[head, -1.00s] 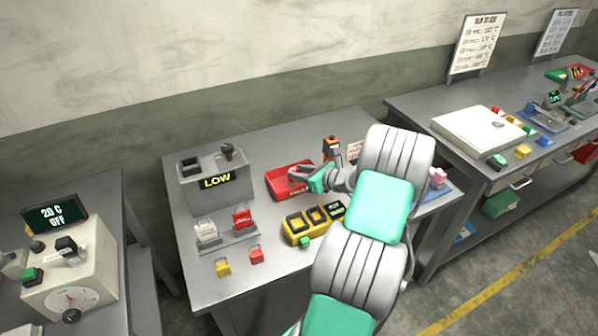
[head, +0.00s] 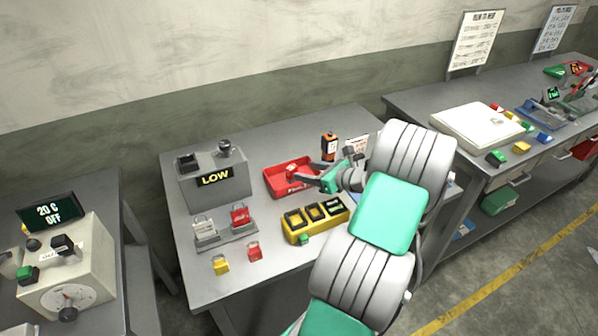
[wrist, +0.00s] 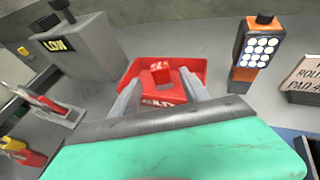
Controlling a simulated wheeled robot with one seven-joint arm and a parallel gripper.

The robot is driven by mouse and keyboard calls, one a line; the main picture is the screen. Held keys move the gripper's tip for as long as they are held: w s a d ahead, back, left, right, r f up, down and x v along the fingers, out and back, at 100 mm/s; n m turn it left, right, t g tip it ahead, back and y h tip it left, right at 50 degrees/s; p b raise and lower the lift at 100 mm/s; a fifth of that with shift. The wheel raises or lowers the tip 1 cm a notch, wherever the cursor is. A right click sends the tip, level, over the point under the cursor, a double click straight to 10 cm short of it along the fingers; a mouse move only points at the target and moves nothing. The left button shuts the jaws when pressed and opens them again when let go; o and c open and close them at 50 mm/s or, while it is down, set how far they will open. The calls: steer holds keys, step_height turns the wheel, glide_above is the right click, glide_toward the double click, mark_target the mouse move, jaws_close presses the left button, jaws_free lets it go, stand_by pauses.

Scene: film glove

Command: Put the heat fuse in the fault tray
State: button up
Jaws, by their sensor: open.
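The red fault tray (head: 271,184) lies on the middle bench; it also shows in the wrist view (wrist: 196,70), with partly hidden white lettering on its front. A small red block (wrist: 160,72), which looks like the heat fuse, rests inside the tray; in the head view it is a small red shape (head: 291,170). My gripper (head: 312,178) is at the right front edge of the tray. In the wrist view its fingers (wrist: 160,84) are spread, with nothing held between them, and the block lies beyond the tips.
An orange and black handheld device (head: 329,147) stands right of the tray, near a sign (head: 357,147). A grey LOW box (head: 213,180) stands left.

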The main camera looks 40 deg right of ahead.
steer(key=a+v, duration=0.1)
steer(key=v, duration=0.6)
steer(key=w+a+n+g, duration=0.2)
steer(key=a+n, duration=0.3)
steer(key=a, duration=0.2)
steer(key=w+a+r+n+g+y, duration=0.1)
steer(key=w+a+n+g, duration=0.1)
steer(key=a+n, duration=0.4)
steer(key=w+a+n+g, duration=0.2)
steer(key=w+a+n, duration=0.1)
steer(key=a+n, duration=0.3)
steer(key=shift+a+r+g+b, duration=0.15)
steer(key=shift+a+r, duration=0.05)
steer(key=shift+a, duration=0.35)
steer(key=shift+a+r+g+b, duration=0.15)
steer(key=shift+a, duration=0.4)
steer(key=s+a+r+n+g+h, duration=0.2)
steer(key=s+a+r+n, duration=0.2)
steer(key=s+a+n, duration=0.8)
steer(key=a+n, duration=0.3)
steer(key=n, duration=0.3)
steer(key=shift+r+g, duration=0.15)
steer(key=shift+g, duration=0.25)
steer(key=shift+s, duration=0.1)
